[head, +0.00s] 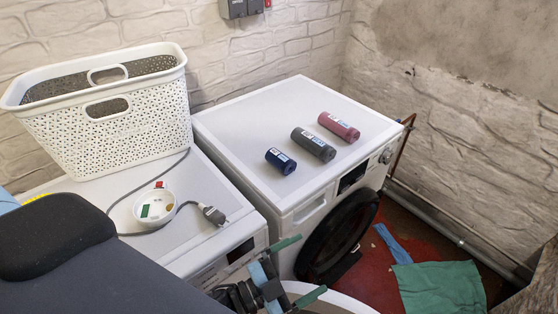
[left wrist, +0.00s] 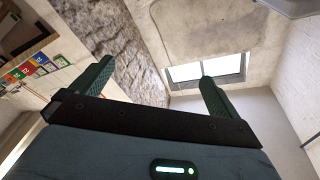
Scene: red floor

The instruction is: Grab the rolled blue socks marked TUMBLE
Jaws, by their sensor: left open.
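A small dark blue roll (head: 281,161) with a white label lies on top of the right-hand white washing machine (head: 240,110). The lettering on its label is too small to read. A grey roll (head: 313,145) and a pink roll (head: 339,127), also labelled, lie behind it to the right, apart from it. My left gripper (head: 297,270) is open and empty, lower in the picture, in front of the machines and clear of the rolls. In the left wrist view its two green fingers (left wrist: 153,87) stand wide apart, with nothing between them. My right gripper is not in view.
A white laundry basket (head: 140,125) stands on the left machine. A white round dish (head: 156,207) and a grey cable with a plug (head: 213,215) lie before it. The right machine's round door (head: 338,237) hangs open. A green cloth (head: 440,288) lies on the red floor.

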